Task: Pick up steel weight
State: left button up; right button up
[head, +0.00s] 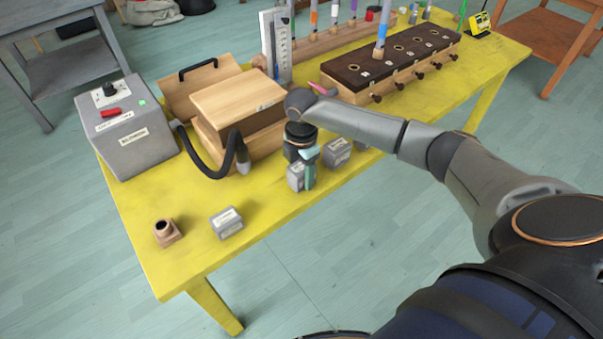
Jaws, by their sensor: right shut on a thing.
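Several grey steel weights with pale labels are on the yellow table (170,262). One steel weight (296,178) is between the teal fingers of my right gripper (307,180), which points down and is shut on it. The finger hides part of this weight, and I cannot tell if it still touches the table. Another weight (338,153) stands just to the right. A further grey block shows partly behind my arm. A separate weight (227,222) stands near the front edge. My left gripper is not in view.
A wooden box with a black hose (212,166) and a grey control box (124,128) stand on the left. A small wooden socket block (167,232) is near the front left corner. A dark-topped wooden rack (390,62) is behind my arm. The front strip is mostly clear.

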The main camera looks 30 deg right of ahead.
grip_shut()
jog(key=shift+r, duration=0.15)
dwell(0.5)
